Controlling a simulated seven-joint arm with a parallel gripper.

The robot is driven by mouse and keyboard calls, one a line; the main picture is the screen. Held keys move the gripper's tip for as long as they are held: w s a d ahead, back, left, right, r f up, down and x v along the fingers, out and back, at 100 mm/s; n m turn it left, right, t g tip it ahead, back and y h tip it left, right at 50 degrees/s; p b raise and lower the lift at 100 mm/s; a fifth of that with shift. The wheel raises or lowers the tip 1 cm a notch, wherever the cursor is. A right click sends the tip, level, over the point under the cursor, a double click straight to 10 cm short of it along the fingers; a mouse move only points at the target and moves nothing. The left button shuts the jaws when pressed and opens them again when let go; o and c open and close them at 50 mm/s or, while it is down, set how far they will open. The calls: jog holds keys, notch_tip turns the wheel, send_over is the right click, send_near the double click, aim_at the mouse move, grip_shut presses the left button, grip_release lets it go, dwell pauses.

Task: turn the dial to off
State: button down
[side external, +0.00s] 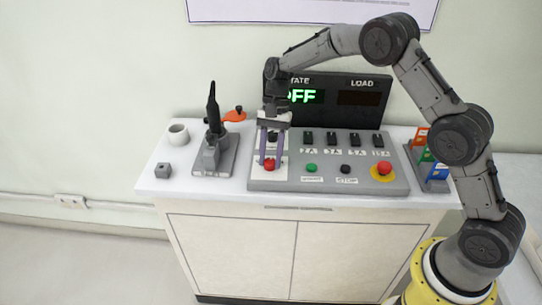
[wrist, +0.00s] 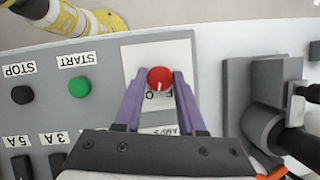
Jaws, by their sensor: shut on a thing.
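The dial is a red round knob (wrist: 159,79) with a short white mark, on a white label plate (wrist: 135,60). In the wrist view the mark lies on the knob's lower half, pointing down the picture toward partly hidden lettering. The knob also shows in the side view (side external: 269,165), at the panel's front left. My gripper (side external: 270,160) points down over the plate, its two purple fingers shut on the knob from both sides. The display (side external: 335,100) behind has green letters under STATE, reading "FF" with the start hidden by my gripper; the LOAD window is dark.
The grey panel (side external: 330,181) carries a green START button (side external: 311,168), a black STOP button (side external: 345,169), a red-and-yellow emergency button (side external: 383,169) and several black switches. Left stand a tool holder (side external: 212,160), a mug (side external: 178,134) and a grey block (side external: 163,170). A coloured rack (side external: 427,165) stands right.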

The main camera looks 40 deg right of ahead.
jog(key=n+h, duration=0.1)
jog(key=n, duration=0.1)
jog(key=n+g, duration=0.1)
jog(key=n, duration=0.2)
jog(key=shift+w+a+n+h, duration=0.1)
jog(key=shift+w+n+h, duration=0.05)
jog(key=shift+n+h, duration=0.2)
jog(key=n+h, duration=0.1)
jog(key=n, duration=0.1)
jog(key=n+h, duration=0.1)
jog(key=n, duration=0.2)
jog(key=shift+a+r+g, duration=0.1)
jog(key=shift+g, duration=0.3)
jog(key=shift+n, duration=0.25)
jog(key=c, duration=0.5)
grip_release()
jog(key=v, duration=0.7)
jog(key=shift+r, duration=0.15)
jog(key=shift+w, duration=0.15)
